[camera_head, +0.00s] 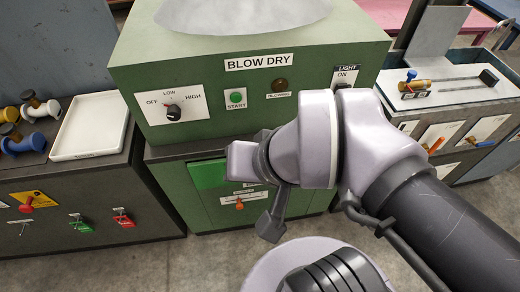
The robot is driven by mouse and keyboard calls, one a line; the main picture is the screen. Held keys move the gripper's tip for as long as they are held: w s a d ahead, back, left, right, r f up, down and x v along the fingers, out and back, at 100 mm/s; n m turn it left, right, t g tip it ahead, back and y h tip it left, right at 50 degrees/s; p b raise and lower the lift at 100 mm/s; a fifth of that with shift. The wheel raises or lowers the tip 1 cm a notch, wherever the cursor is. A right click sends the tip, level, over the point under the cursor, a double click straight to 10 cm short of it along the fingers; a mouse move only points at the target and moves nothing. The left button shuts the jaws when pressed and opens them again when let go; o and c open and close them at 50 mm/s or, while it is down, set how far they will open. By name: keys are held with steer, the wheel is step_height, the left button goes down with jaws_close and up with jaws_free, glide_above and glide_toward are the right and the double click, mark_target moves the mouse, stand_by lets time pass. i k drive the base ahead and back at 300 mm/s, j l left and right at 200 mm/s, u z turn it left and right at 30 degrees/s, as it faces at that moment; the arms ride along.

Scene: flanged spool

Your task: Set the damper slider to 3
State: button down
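A small white scale plate (257,195) with an orange knob (239,205) is on the front of the lower green cabinet. The knob sits toward the left part of the plate. Its label and numbers are too small to read, and my arm hides the plate's right side. My gripper (270,228) is in front of the green cabinet, to the right of the knob in the picture. A dark grey finger points down and seems apart from the knob. The other finger is not clear, so I cannot tell how far open it is.
Above is the green BLOW DRY box with a dial (173,112), a green START button (236,98) and a LIGHT switch (344,80). A dark cabinet with levers and a white tray (92,127) stands left. A bench with a slotted panel (452,88) stands right.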

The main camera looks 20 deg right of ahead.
mark_target(239, 206)
steer(key=l+z, duration=0.15)
steer(key=z, duration=0.35)
steer(key=j+u, duration=0.15)
steer(key=u, duration=0.35)
steer(key=j+z, duration=0.5)
steer(key=j, duration=0.85)
steer(key=i+l, duration=0.3)
steer(key=l, duration=0.25)
